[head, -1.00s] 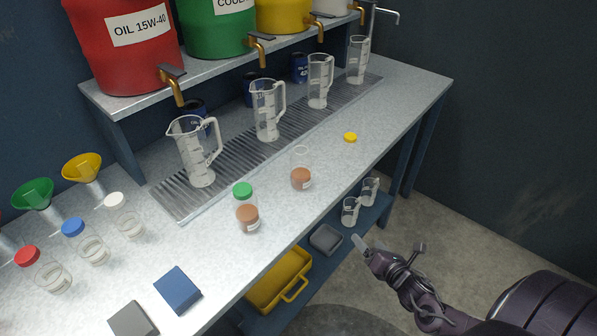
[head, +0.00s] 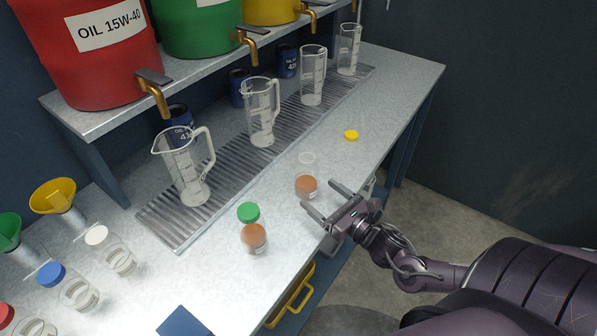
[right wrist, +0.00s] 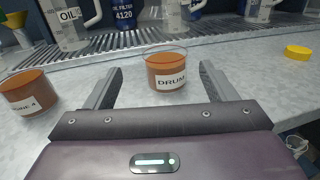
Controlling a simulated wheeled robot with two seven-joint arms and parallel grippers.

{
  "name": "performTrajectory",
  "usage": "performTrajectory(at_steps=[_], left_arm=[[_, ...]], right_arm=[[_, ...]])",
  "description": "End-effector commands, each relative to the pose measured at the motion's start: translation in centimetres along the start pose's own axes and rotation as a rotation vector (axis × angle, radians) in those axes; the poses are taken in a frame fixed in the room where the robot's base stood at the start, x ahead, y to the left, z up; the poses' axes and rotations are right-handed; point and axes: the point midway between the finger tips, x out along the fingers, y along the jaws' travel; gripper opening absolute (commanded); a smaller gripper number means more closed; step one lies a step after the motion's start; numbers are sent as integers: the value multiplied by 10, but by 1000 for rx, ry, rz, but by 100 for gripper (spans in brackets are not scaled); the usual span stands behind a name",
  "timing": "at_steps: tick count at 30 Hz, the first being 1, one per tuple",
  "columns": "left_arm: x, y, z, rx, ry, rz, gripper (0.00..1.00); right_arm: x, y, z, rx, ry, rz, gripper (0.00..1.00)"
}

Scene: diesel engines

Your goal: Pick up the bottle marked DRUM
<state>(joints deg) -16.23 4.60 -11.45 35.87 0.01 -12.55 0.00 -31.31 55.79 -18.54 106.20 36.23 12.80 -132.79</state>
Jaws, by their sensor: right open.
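The bottle marked DRUM (right wrist: 167,72) holds brown liquid, has no lid on it, and stands upright on the bench, its label facing my right wrist camera. In the head view it is the brown bottle (head: 306,187) nearer my right gripper (head: 325,200). My right gripper is open and empty, low over the bench's front edge; in the right wrist view its fingers (right wrist: 158,88) point toward the bottle, one on each side of it, with the bottle around or just beyond the tips. My left gripper is not in view.
Another brown bottle (head: 254,238) with a different label stands to the left, beside a green cap (head: 249,212). Measuring jugs (head: 187,166) stand on the drain grate behind.

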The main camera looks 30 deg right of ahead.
Motion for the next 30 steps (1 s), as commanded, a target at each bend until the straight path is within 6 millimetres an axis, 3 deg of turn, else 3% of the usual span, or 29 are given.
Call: performTrajectory(at_steps=[9, 18, 27, 30], left_arm=[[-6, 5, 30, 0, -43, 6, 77], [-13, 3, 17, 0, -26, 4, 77], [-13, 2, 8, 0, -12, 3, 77], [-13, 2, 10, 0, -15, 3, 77]], right_arm=[[28, -3, 5, 1, -3, -1, 78], [65, -7, 7, 3, -1, -1, 78], [68, -7, 6, 2, 1, -1, 78], [68, -7, 6, 2, 1, -1, 65]])
